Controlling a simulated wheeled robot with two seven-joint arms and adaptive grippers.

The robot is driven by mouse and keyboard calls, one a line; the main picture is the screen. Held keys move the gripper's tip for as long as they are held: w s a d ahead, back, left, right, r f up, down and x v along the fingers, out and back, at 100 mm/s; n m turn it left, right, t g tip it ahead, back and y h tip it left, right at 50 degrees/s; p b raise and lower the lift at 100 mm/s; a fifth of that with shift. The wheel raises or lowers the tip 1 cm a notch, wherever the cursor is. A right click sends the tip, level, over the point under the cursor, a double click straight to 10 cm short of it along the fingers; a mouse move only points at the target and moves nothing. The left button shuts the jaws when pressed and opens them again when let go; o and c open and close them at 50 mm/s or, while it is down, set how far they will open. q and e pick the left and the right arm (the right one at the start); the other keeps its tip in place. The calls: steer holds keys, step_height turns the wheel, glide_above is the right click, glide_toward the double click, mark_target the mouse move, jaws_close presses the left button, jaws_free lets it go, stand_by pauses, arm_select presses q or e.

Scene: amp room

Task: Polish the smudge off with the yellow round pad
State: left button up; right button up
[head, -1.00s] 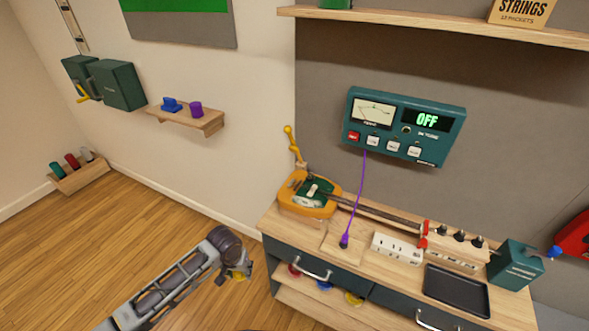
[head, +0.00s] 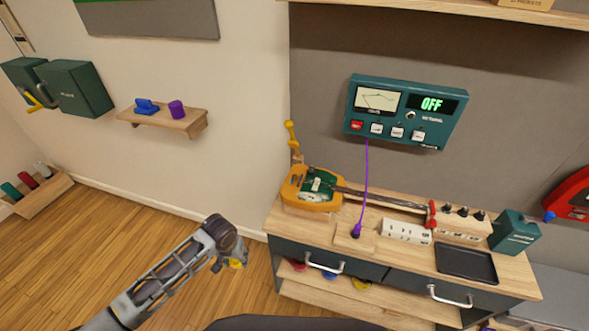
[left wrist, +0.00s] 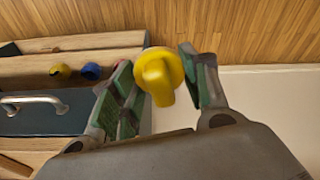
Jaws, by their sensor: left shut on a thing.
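My left gripper (head: 232,258) is in front of and left of the workbench, low over the floor. My right gripper is not in view.
The bench's lower shelf (head: 400,306) holds red, blue and yellow pieces (head: 361,284). A purple cable (head: 366,190) runs from the teal panel (head: 405,112), reading OFF, to the bench. A black tray (head: 466,263) lies right.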

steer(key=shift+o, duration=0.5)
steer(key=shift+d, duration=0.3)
arm_select(q)
steer(key=shift+r, duration=0.1)
